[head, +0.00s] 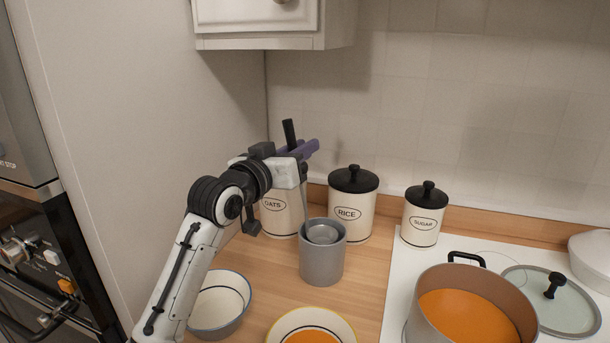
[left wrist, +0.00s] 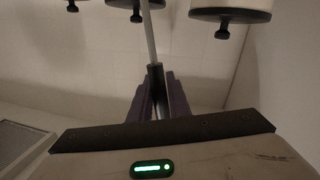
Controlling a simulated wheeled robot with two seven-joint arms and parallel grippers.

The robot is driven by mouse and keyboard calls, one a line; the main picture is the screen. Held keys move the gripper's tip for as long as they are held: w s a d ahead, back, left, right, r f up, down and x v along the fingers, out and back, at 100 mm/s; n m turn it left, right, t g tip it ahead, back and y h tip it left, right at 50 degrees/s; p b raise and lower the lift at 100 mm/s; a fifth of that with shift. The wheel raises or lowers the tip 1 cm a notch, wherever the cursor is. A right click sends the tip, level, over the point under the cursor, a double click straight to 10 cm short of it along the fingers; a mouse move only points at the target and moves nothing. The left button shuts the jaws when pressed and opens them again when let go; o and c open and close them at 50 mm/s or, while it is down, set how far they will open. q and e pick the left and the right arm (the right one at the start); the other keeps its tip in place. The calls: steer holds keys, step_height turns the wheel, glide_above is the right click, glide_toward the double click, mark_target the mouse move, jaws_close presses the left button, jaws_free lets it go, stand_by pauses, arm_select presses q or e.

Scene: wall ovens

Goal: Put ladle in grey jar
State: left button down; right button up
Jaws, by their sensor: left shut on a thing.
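The grey jar (head: 322,265) stands on the wooden counter in the head view, in front of the RICE canister. My left gripper (head: 303,150) is above and a little left of the jar, its purple fingers shut on the ladle's black handle (head: 289,132). The ladle's thin shaft runs down from the fingers toward the jar, and its grey bowl (head: 322,233) shows within the jar's mouth. Whether the bowl touches the jar is unclear. In the left wrist view, the handle (left wrist: 157,82) sits between the fingers, with the shaft (left wrist: 148,35) beyond. My right gripper is in neither view.
OATS (head: 281,214), RICE (head: 351,206) and SUGAR (head: 424,216) canisters stand along the wall. A blue-rimmed bowl (head: 218,302) and a yellow-rimmed bowl (head: 282,326) of orange food are in front. A pot (head: 514,296) and a glass lid (head: 574,308) are at right. A cabinet (head: 258,20) hangs above.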

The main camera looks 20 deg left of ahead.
arm_select(q)
step_height(320, 180, down, 4)
steer(key=shift+r, duration=0.1)
steer(key=shift+f, duration=0.6)
steer(key=c, duration=1.7)
jaws_free()
steer(key=shift+o, duration=0.2)
steer(key=shift+r, duration=0.1)
steer(key=b+v, duration=0.1)
steer(key=v, duration=1.1)
steer(key=shift+r, duration=0.5)
